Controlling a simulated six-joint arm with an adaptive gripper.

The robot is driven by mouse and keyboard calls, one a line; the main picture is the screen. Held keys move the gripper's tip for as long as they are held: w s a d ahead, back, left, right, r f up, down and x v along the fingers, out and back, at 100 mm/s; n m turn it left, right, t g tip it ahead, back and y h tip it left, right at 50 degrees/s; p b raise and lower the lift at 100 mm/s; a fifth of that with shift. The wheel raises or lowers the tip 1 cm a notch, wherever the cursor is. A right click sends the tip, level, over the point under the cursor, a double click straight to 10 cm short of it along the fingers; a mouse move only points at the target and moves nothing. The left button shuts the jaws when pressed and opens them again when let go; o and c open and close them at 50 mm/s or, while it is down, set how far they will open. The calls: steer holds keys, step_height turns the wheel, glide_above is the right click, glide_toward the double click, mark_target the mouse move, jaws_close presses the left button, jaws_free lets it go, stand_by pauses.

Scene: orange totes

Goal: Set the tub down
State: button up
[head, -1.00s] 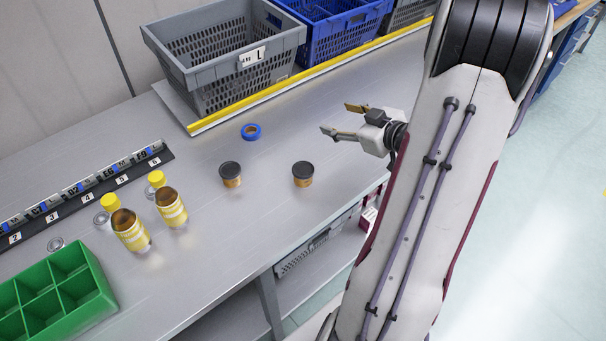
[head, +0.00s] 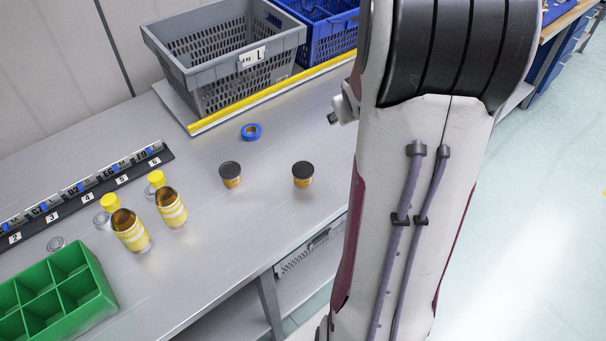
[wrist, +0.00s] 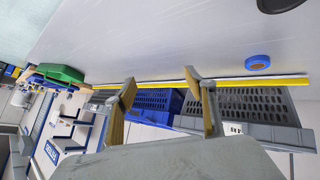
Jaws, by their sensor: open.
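Two small amber tubs with black lids stand upright on the grey bench in the head view, a left tub (head: 231,175) and a right tub (head: 303,174). They are apart from each other. My gripper (wrist: 160,80) is open in the wrist view, with nothing between its fingers. In the head view my arm hides most of it, and only a small part shows right of the tubs. A dark round shape at the top right of the wrist view is cut off; it looks like a tub lid.
A blue ring (head: 251,132) lies behind the tubs. Two yellow-capped bottles (head: 130,230) stand at left, near a green divided tray (head: 95,300). A grey crate (head: 205,75) and a blue crate (head: 330,40) stand behind a yellow edge strip. Bench around the tubs is clear.

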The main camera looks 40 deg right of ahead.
steer(key=s+a+m+g+y, duration=0.2)
steer(key=a+g+y, duration=0.15)
steer(key=a, duration=1.15)
glide_toward(303, 169)
steer(key=shift+s+d+f+t+y, duration=0.1)
steer(key=shift+d+f+t+y, duration=0.15)
steer(key=shift+f, duration=0.45)
steer(key=shift+d+f+t+y, duration=0.1)
steer(key=shift+d+f+t, duration=0.15)
steer(key=shift+f, duration=0.5)
steer(key=shift+x, duration=1.3)
steer(key=shift+x, duration=2.6)
steer(key=shift+d, duration=0.1)
steer(key=c, duration=1.3)
